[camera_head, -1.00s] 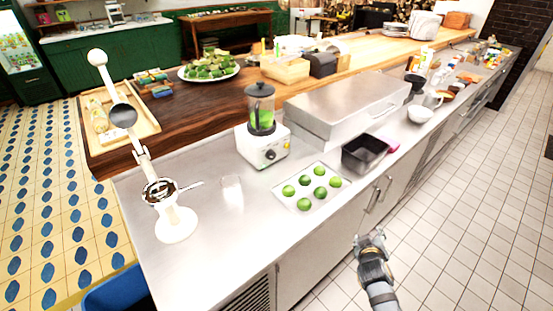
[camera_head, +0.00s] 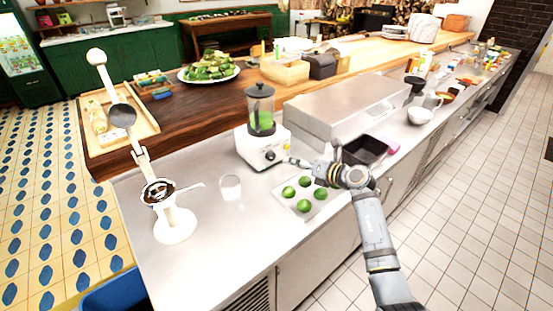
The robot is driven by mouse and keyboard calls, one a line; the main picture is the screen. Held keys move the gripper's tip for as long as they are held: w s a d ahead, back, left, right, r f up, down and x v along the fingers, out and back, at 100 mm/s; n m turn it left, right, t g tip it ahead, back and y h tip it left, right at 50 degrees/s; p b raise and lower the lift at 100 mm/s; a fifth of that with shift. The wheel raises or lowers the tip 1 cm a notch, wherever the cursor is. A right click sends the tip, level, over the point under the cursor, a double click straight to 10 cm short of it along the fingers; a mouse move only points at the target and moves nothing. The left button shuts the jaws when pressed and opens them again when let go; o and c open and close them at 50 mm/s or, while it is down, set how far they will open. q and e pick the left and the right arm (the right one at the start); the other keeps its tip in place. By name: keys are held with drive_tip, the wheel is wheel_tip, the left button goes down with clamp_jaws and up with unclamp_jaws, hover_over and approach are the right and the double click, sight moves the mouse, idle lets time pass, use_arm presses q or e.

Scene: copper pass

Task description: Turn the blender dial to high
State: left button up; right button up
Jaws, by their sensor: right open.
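The blender has a white base (camera_head: 249,150) and a clear jar (camera_head: 262,112) with green contents and a dark lid. It stands upright on the steel counter. Its dark round dial (camera_head: 270,156) is on the front face; its setting is too small to read. My right gripper (camera_head: 291,161) is just right of the dial, pointing left towards it. It appears apart from the dial, though contact is hard to judge. It is open, with nothing seen in it. My left gripper is not in view.
A white tray (camera_head: 282,202) of limes lies below my right gripper, which partly covers it. A glass (camera_head: 230,187) and a white citrus press (camera_head: 174,226) stand to the left. A steel box (camera_head: 340,105) and a dark pan (camera_head: 368,150) are to the right.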

sight(273, 157)
drive_tip(key=shift+w+a+f+b, duration=0.5)
drive_tip(key=shift+a+b, duration=0.05)
drive_tip(key=x, duration=0.8)
drive_tip(key=shift+w+a+r, duration=0.1)
drive_tip(key=shift+w+a, duration=0.1)
